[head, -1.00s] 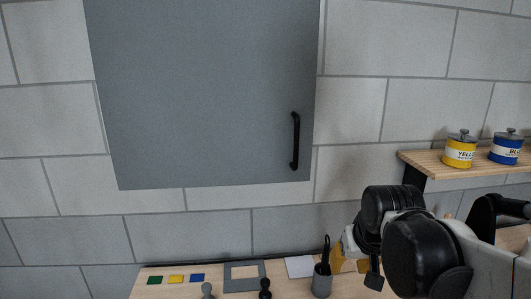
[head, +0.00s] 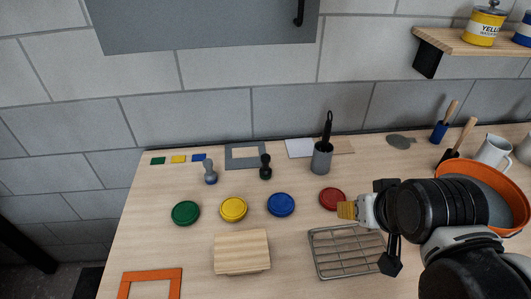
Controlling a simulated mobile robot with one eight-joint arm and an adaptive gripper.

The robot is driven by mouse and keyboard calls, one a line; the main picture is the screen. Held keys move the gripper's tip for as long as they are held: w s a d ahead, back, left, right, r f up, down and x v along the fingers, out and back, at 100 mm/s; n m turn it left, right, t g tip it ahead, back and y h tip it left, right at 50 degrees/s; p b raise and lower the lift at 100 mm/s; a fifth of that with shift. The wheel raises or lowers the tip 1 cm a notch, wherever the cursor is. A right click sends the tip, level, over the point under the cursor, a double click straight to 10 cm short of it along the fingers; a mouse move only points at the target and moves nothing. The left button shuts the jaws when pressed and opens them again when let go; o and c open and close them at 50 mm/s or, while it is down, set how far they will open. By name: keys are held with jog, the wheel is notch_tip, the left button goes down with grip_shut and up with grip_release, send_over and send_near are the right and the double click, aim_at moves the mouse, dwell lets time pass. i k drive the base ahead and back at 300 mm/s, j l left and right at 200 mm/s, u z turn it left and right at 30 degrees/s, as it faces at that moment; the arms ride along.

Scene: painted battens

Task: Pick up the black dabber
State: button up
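The black dabber (head: 265,167) stands upright on the wooden table, toward the back, just in front of a grey square frame (head: 244,155). A similar grey dabber (head: 210,173) stands to its left. My gripper (head: 347,210) is over the right half of the table, to the right of and nearer than the black dabber, well apart from it. Its yellowish tip end points left, beside the red lid. The fingers are seen end-on and small, so I cannot tell whether they are open.
Green (head: 185,213), yellow (head: 233,209), blue (head: 281,204) and red (head: 333,198) discs lie in a row. A grey cup (head: 321,160) holds a black-handled tool. A wooden block (head: 241,251), wire rack (head: 340,270), orange frame (head: 124,285) and orange bowl (head: 452,178) are nearer or right.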

aim_at(266, 171)
jog(key=z, duration=1.3)
jog(key=k+l+u, duration=0.1)
jog(key=u, duration=0.35)
jog(key=k+l+u, duration=0.1)
jog(key=u, duration=0.4)
jog(key=k+l+u, duration=0.1)
jog(key=u, duration=0.35)
jog(key=i+u, duration=0.5)
jog(key=j+z, duration=0.2)
jog(key=k+j+z, duration=0.2)
jog(key=j, duration=0.15)
jog(key=i, duration=0.1)
